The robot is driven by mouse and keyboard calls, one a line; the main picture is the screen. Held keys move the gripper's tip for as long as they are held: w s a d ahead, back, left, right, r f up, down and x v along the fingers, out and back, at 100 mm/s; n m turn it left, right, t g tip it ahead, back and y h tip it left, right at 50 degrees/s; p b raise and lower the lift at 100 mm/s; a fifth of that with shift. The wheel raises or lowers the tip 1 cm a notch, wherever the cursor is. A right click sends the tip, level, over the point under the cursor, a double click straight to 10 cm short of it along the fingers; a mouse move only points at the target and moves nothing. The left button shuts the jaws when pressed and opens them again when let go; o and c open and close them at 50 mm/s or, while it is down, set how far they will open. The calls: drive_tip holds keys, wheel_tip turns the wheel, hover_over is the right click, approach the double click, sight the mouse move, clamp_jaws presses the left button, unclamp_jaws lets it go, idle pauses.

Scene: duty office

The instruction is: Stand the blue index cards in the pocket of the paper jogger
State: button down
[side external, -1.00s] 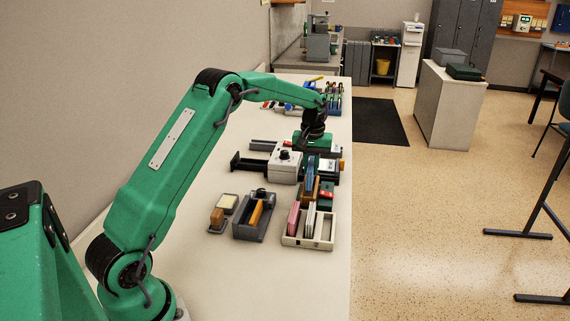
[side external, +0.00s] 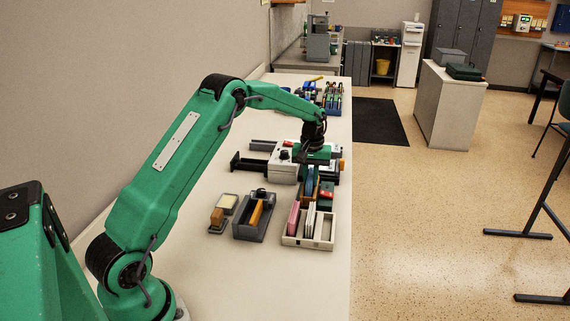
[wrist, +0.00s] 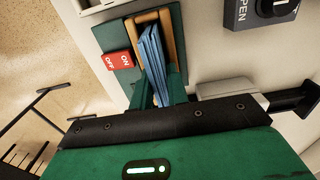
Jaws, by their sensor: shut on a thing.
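The blue index cards (wrist: 153,62) are a thin upright stack. My gripper (wrist: 160,98) is shut on them in the wrist view; its body shows above and behind them in the side view (side external: 313,157). The paper jogger is a dark green block with a red ON/OFF switch (wrist: 118,61) and a pocket with tan walls (wrist: 168,36). In the wrist view the cards line up between these walls. In the side view the cards (side external: 309,180) show at the pocket, beside the red switch. Their lower edge is hidden, so I cannot tell whether they touch the pocket floor.
A white tray (side external: 308,243) with pink and white cards stands in front of the jogger. A grey tray (side external: 250,232) with an orange piece is to its left. A pale machine with a black knob (side external: 284,155) is close behind. The bench edge lies to the right.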

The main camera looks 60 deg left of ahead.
idle(0.3)
drive_tip(key=c, duration=1.3)
unclamp_jaws()
drive_tip(key=shift+r, duration=0.15)
drive_tip(key=shift+r, duration=4.35)
